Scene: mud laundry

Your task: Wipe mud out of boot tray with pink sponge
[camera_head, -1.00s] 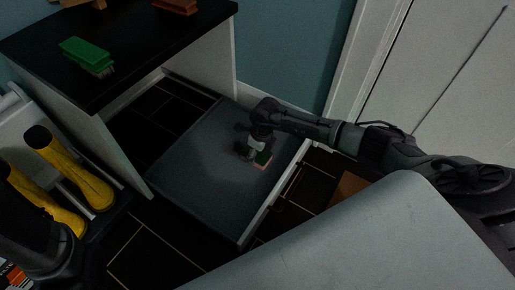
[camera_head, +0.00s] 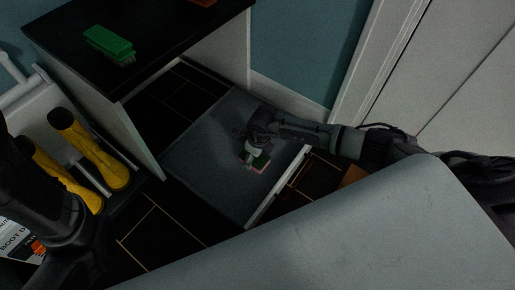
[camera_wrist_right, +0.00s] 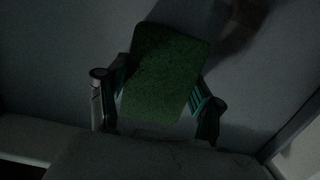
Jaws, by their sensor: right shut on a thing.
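The boot tray (camera_head: 205,165) is a grey, flat tray with a pale right rim, on the dark floor. My right gripper (camera_head: 256,157) is low over the tray's right part. It is shut on the sponge (camera_head: 252,164), which shows a green top and a pink edge. In the right wrist view, the sponge's green face (camera_wrist_right: 165,70) sits between the two fingers of my right gripper (camera_wrist_right: 160,86). A dark brownish smear of mud (camera_wrist_right: 245,14) shows on the tray near the top. The sponge's underside is hidden.
A black-topped bench (camera_head: 150,40) with a green brush (camera_head: 109,43) stands behind the tray, its white side panel (camera_head: 140,135) close to the tray's left. Yellow boots (camera_head: 95,155) stand at left. A white door (camera_head: 465,90) is at right.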

